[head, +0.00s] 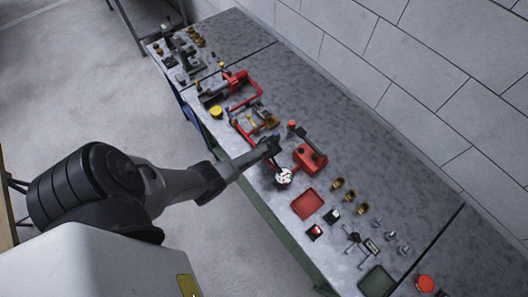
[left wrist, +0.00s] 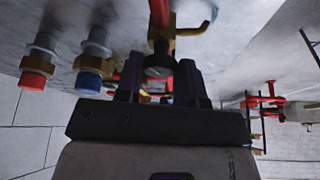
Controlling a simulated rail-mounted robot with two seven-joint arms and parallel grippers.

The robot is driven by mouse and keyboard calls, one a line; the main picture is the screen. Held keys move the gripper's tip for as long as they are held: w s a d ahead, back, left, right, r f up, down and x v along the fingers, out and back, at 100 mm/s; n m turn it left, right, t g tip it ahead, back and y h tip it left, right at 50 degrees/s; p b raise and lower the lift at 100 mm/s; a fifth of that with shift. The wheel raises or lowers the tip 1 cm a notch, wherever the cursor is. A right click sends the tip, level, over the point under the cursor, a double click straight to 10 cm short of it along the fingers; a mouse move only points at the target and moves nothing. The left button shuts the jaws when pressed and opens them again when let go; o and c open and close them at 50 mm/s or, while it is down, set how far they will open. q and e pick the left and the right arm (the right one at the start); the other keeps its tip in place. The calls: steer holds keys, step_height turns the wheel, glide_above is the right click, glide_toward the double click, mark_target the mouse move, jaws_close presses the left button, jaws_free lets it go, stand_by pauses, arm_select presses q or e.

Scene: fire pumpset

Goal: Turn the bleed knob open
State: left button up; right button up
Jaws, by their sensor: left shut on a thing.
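My left gripper (head: 272,146) reaches over the bench from the left in the head view, beside the red pipework. In the left wrist view the two fingers of my left gripper (left wrist: 159,78) stand on either side of a small dark round knob (left wrist: 158,71) and are shut on it. The knob sits at the end of a brass fitting on a red pipe (left wrist: 157,14). In the head view the knob is hidden by the gripper. How far the knob is turned cannot be told. My right gripper is in neither view.
A white-faced gauge (head: 283,177) and a red box (head: 309,158) stand close to the gripper. A red tray (head: 307,204) lies nearer. Fittings with a red cap (left wrist: 34,76) and a blue cap (left wrist: 89,78) are left of the fingers in the wrist view.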

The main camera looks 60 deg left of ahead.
arm_select(q)
steer(key=shift+n, duration=0.3)
steer(key=o, duration=0.9)
steer(key=shift+d+r, duration=0.15)
steer(key=shift+r, duration=0.4)
steer(key=shift+p+v, duration=0.7)
steer(key=shift+v, duration=5.65)
